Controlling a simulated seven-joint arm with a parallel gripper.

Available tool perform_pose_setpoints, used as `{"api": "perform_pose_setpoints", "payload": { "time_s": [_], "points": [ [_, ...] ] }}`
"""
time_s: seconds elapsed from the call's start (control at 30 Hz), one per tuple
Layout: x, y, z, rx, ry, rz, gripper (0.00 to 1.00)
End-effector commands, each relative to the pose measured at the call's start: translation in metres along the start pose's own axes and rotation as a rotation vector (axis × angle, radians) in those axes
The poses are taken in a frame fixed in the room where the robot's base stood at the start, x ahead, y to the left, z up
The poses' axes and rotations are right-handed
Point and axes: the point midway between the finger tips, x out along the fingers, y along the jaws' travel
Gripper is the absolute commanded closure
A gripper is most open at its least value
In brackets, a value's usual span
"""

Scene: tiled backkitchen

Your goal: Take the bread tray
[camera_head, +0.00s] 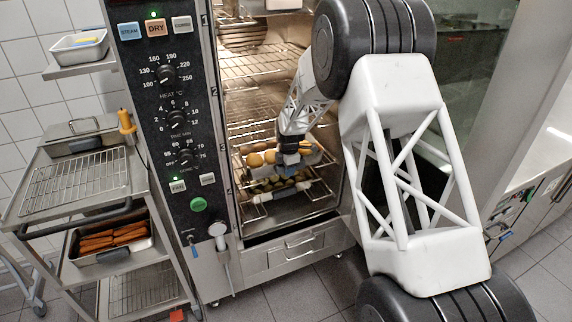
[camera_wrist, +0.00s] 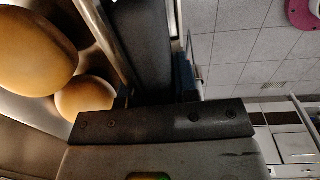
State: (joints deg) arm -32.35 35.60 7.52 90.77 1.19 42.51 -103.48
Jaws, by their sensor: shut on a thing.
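The bread tray (camera_head: 310,159) is a metal tray with several round golden rolls (camera_head: 271,156), inside the lit open oven on a lower rack. In the wrist view the rolls (camera_wrist: 35,52) lie close to the left of my gripper, with the tray rim (camera_wrist: 97,30) running between them and the finger. My gripper (camera_head: 290,158) reaches into the oven and is shut on the tray's near edge. My gripper (camera_wrist: 162,55) fills the middle of the wrist view. The exact contact is partly hidden by the fingers and wrist.
The oven control panel (camera_head: 168,110) stands at left of the opening. A trolley (camera_head: 75,185) with a tray of brown items (camera_head: 120,250) stands at far left. The floor (camera_head: 300,290) in front is clear.

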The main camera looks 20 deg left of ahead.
Motion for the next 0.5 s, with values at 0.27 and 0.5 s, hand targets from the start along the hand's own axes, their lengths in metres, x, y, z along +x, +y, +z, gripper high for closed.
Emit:
{"api": "perform_pose_setpoints", "payload": {
  "time_s": [0.27,0.5],
  "points": [
    [-0.006,-0.025,-0.006,0.000,0.000,0.002,1.00],
    [-0.007,-0.035,-0.008,0.000,0.000,0.002,1.00]
  ]
}}
